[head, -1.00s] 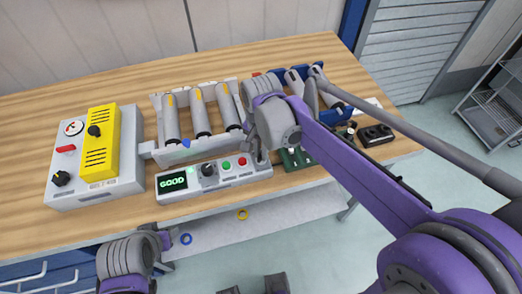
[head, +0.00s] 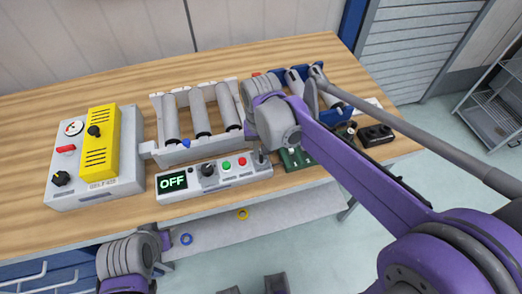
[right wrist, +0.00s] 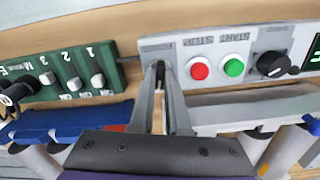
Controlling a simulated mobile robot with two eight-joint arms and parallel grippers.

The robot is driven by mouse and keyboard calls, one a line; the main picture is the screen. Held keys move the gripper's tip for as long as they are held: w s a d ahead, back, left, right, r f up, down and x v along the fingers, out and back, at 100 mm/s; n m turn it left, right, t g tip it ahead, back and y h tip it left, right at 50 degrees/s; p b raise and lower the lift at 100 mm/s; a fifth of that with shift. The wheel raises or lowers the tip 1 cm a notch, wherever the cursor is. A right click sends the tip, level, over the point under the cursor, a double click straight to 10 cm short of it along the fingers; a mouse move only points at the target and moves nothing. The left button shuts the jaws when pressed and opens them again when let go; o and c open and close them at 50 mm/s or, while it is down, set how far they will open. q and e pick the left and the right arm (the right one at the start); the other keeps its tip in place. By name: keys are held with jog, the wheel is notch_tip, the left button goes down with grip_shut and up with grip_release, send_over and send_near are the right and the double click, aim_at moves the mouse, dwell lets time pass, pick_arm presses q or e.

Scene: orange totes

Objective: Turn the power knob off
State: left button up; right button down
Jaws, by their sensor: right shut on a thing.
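The grey control panel (head: 237,181) stands at the front of the bench. Its display (head: 173,182) reads OFF. In the right wrist view, my right gripper (right wrist: 160,78) is shut on a small dark knob (right wrist: 160,70) at the panel's end, beside the red STOP button (right wrist: 200,67). The fingers cover most of this knob, so its pointing direction is hidden. In the head view, the right gripper (head: 261,157) reaches down to the panel's right end. A black selector knob (head: 208,170) sits beside the display. My left gripper cannot be made out; only left arm links show at the bottom left.
A grey and yellow box (head: 98,145) with knobs stands at the left. A roller rack (head: 188,155) is behind the panel. A green switch board (right wrist: 75,75) and a blue roller holder (head: 336,92) are near the right gripper. The bench's back left is clear.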

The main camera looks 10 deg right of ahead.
aim_at(261, 155)
jog(key=n, duration=0.5)
jog(key=shift+n, duration=0.4)
jog(key=n, duration=0.5)
jog(key=shift+n, duration=0.3)
jog(key=c, duration=0.9)
grip_release()
notch_tip(261, 155, up, 11)
jog(key=shift+p, duration=0.35)
